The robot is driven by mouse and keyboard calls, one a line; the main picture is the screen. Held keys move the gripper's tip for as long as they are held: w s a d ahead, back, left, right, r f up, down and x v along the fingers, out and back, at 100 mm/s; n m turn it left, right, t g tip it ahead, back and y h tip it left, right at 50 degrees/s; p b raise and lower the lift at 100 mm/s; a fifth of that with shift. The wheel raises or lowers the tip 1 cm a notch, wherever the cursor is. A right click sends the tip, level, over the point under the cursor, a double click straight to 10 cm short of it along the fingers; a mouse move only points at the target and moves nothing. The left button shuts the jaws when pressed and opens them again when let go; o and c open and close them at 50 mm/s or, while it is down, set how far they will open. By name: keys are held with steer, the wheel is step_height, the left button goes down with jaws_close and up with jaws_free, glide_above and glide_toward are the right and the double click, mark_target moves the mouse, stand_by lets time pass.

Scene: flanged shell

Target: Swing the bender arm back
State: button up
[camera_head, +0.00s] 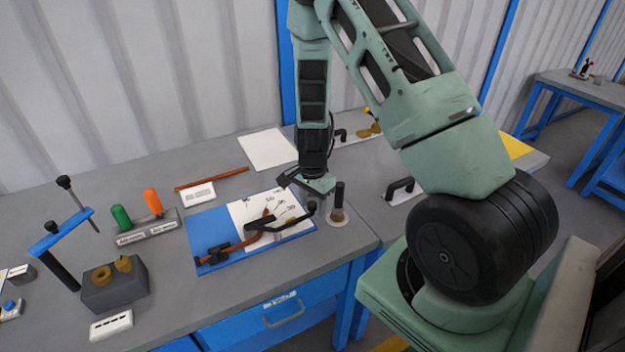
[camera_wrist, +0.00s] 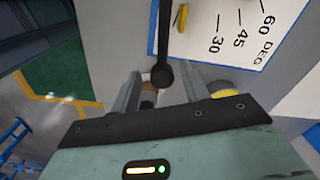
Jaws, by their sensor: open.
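The bender (camera_head: 228,247) is a rust-brown bar with black fittings on a blue base plate (camera_head: 209,222), beside a white angle chart (camera_head: 262,212). Its black arm (camera_head: 280,226) reaches right across the plate and ends in a dark knob. My gripper (camera_head: 308,190) is above the plate's right side, close to that end. In the wrist view the black arm comes down from the top, and its knob (camera_wrist: 162,75) shows between the two open fingers of my gripper (camera_wrist: 162,88). I cannot tell whether a finger touches it. The chart's 30, 45 and 60 marks show there.
A dark upright post (camera_head: 338,200) on a round base stands just right of my gripper. Green and orange handles (camera_head: 137,208) stand left of the plate. A grey block (camera_head: 115,290) and a blue-topped stand (camera_head: 62,232) are farther left. Grey table is bare in front of the plate.

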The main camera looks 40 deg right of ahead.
step_height(320, 180, up, 17)
steer(key=shift+f+b, duration=0.2)
steer(key=shift+b, duration=0.25)
stand_by(0.3)
steer(key=s+a+r+n+y+b, duration=0.1)
steer(key=s+a+n, duration=0.1)
steer(key=a+n, duration=0.5)
steer(key=s+a+r+n+b, duration=0.1)
steer(key=s+a+n, duration=0.2)
steer(key=a, duration=0.8)
steer(key=s+a+r+n+b, duration=0.1)
steer(key=s+a+n, duration=1)
steer(key=s+n, duration=0.3)
steer(key=shift+s+a+r+n, duration=0.15)
steer(key=shift+s+a+n, duration=0.2)
steer(key=shift+s, duration=0.7)
